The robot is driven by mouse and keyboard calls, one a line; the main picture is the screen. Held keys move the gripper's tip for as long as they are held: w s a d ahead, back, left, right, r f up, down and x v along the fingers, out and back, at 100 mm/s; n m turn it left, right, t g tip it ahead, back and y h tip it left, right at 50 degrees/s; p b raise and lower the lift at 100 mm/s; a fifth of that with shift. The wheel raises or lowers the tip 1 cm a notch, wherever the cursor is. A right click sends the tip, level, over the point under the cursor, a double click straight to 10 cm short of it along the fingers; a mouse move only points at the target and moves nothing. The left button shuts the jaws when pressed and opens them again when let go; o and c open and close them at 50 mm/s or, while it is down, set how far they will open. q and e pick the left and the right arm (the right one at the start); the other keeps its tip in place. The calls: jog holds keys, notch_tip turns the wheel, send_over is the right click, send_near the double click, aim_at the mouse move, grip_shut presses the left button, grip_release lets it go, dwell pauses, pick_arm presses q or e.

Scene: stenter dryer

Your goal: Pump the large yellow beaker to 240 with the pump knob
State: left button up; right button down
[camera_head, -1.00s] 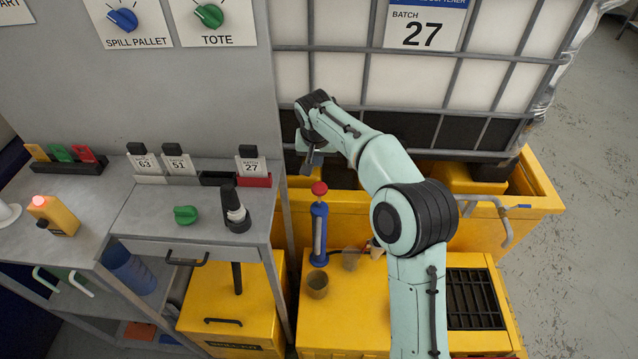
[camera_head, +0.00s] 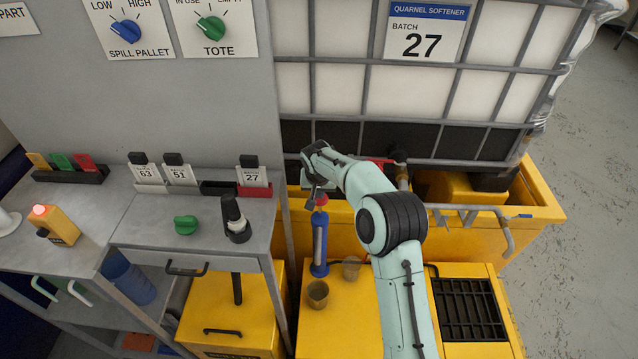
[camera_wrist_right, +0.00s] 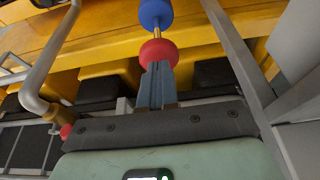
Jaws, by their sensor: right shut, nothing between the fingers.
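The pump (camera_head: 320,245) is an upright blue cylinder with a grey strip, standing on the yellow cabinet. Its red pump knob (camera_head: 321,201) is at the top; in the right wrist view the knob (camera_wrist_right: 158,50) is red, with the blue pump top (camera_wrist_right: 156,14) beyond it. My right gripper (camera_head: 317,190) is right above the knob. In the wrist view its shut, empty fingertips (camera_wrist_right: 157,72) overlap the knob's near side; I cannot tell whether they touch it. A brownish-yellow beaker (camera_head: 317,294) stands in front of the pump, a paler beaker (camera_head: 351,267) to its right. Their levels are unreadable. My left gripper is out of view.
A yellow spill pallet (camera_head: 540,207) and caged tote (camera_head: 420,90) stand behind the pump. A grey metal bench (camera_head: 150,215) with a green knob (camera_head: 186,225) and dark bottle (camera_head: 235,215) is at left. A black grate (camera_head: 470,308) lies right of my arm.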

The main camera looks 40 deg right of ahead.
jog(key=shift+f, duration=0.4)
